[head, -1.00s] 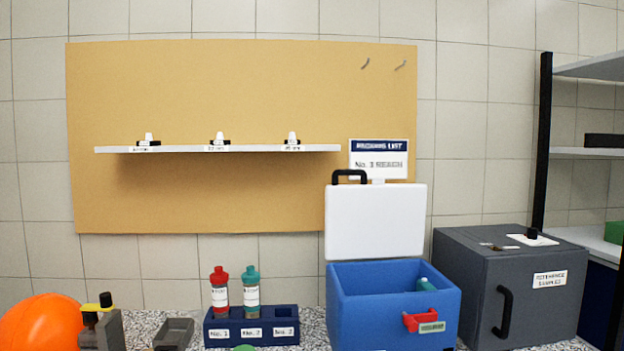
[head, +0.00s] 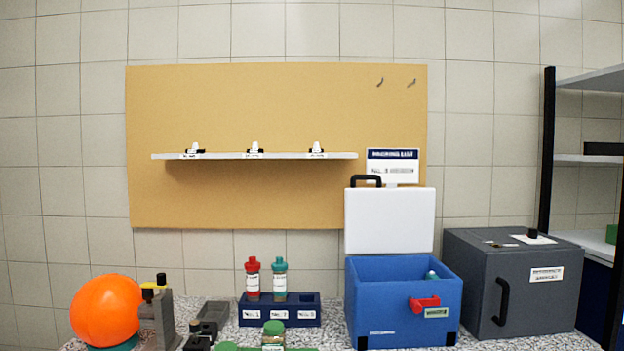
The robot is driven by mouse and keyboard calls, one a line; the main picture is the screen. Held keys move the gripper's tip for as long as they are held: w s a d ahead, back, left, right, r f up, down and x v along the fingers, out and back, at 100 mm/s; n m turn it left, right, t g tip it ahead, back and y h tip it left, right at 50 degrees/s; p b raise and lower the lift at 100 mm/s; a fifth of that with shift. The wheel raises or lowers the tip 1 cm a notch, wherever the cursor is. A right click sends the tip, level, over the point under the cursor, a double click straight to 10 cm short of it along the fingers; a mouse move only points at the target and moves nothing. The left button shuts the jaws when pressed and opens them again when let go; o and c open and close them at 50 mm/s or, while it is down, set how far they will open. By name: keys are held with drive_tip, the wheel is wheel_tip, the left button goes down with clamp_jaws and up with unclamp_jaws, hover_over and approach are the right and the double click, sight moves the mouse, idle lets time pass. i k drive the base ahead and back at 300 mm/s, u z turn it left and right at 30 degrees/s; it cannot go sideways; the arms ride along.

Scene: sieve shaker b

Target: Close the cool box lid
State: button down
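The blue cool box (head: 375,310) stands on the speckled bench, right of centre. Its white lid (head: 390,221) is open and stands upright at the back of the box, with a black handle (head: 366,180) on its top edge. A red latch (head: 424,303) is on the front of the box beside a green label. A teal-capped bottle (head: 431,276) shows inside, mostly hidden by the walls. My gripper is not in view.
A grey reference-samples cabinet (head: 520,295) stands close right of the box. A navy rack (head: 292,316) with red-capped and teal-capped bottles is to its left. Green-capped jars (head: 273,333), grey fixtures and an orange ball (head: 106,311) are further left and in front.

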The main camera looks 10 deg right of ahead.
sight(391, 220)
drive_tip(key=u, duration=0.25)
drive_tip(key=i, duration=1.2)
drive_tip(key=z, duration=0.4)
